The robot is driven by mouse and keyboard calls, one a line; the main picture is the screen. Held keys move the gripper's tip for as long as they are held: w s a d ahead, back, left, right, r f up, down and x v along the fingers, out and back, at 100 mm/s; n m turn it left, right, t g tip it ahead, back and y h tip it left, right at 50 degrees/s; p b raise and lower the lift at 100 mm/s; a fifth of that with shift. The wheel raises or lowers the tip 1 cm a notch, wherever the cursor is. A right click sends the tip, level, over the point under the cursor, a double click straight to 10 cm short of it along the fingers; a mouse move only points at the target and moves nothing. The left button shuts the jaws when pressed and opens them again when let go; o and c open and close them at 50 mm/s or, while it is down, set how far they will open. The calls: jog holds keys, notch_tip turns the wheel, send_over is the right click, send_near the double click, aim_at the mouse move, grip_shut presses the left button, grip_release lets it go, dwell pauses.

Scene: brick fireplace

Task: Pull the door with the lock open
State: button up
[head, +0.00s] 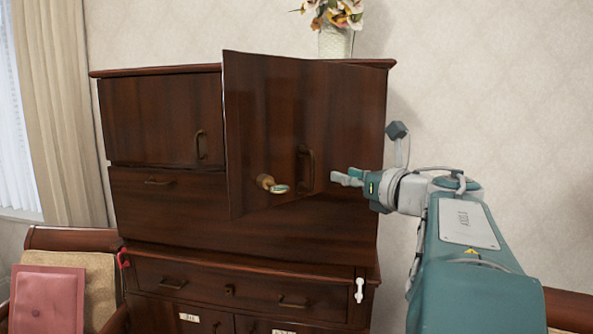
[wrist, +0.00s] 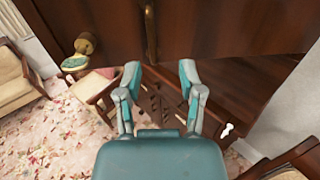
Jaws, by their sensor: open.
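The dark wooden door with the lock (head: 262,110) is the cabinet's upper right door. It stands partly open, its left edge swung out toward me. A brass-coloured lock (head: 270,184) sticks out of its lower part and also shows in the wrist view (wrist: 82,50). A vertical bronze handle (head: 305,168) is right of the lock; in the wrist view the handle (wrist: 150,30) is ahead of the fingers. My gripper (head: 347,178) is open and empty, to the right of the handle in the head view. The wrist view shows its spread fingers (wrist: 160,73). Nothing is between them.
The upper left door (head: 150,120) is shut. A drawer (head: 228,288) and lower doors are below. A vase with flowers (head: 334,42) stands on top of the cabinet. A chair with a pink cushion (head: 48,298) is at the left. Patterned floor (wrist: 55,130) is clear at lower left.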

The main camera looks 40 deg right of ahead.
jog(key=s, duration=0.7)
jog(key=shift+a, duration=0.15)
